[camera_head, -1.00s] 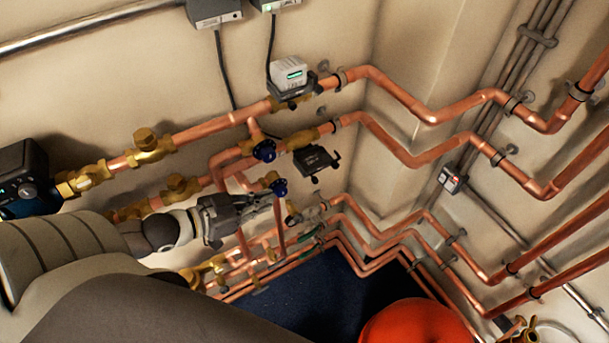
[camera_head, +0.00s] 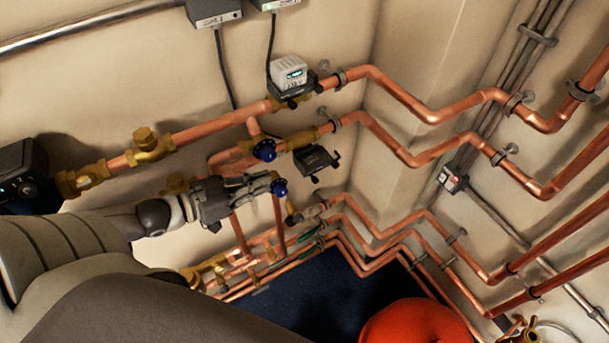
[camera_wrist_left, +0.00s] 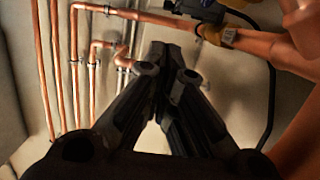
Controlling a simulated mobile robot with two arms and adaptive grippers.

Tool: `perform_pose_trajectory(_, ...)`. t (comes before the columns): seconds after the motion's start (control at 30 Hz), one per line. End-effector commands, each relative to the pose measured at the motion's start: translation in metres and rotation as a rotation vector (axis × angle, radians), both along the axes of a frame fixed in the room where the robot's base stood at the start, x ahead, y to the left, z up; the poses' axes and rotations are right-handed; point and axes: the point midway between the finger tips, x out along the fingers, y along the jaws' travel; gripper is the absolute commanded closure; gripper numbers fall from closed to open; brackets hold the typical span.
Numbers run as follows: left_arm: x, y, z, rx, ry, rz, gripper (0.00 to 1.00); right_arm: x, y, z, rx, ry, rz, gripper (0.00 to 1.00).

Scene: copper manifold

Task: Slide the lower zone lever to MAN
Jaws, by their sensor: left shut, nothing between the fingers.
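The lower zone valve's dark actuator box (camera_head: 315,160) sits by the lower copper pipe in the head view. Small dark parts stick out at its right side and bottom; which is the lever, and its setting, is too small to tell. My left gripper (camera_head: 272,183) is left of and below this box, its tips close to or overlapping a blue valve handle (camera_head: 280,187); I cannot tell whether they touch. In the left wrist view the left gripper (camera_wrist_left: 170,48) is shut and empty. My right gripper is not in view.
A white-topped zone valve head (camera_head: 289,72) with a lit display sits on the upper pipe. Copper pipes run below and right. A red rounded vessel (camera_head: 417,322) stands at the bottom.

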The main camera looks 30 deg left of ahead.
Motion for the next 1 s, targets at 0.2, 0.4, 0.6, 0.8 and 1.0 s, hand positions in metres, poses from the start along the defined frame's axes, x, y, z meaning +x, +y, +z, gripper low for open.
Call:
perform_pose_trajectory(0.2, 0.015, -0.008, -0.003, -0.001, -0.004, 0.001, 1.0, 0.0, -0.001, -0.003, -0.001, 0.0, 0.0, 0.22)
perform_pose_trajectory(0.4, 0.029, -0.016, -0.006, -0.002, -0.004, 0.002, 1.0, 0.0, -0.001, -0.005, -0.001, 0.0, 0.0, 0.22)
perform_pose_trajectory(0.6, 0.043, -0.025, -0.009, -0.001, -0.003, 0.001, 1.0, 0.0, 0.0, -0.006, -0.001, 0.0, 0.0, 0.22)
perform_pose_trajectory(0.8, 0.058, -0.034, -0.012, -0.001, -0.003, 0.001, 1.0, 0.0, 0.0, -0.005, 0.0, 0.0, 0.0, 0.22)
perform_pose_trajectory(1.0, 0.074, -0.043, -0.016, -0.001, -0.003, 0.001, 1.0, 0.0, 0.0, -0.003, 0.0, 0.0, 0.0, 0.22)
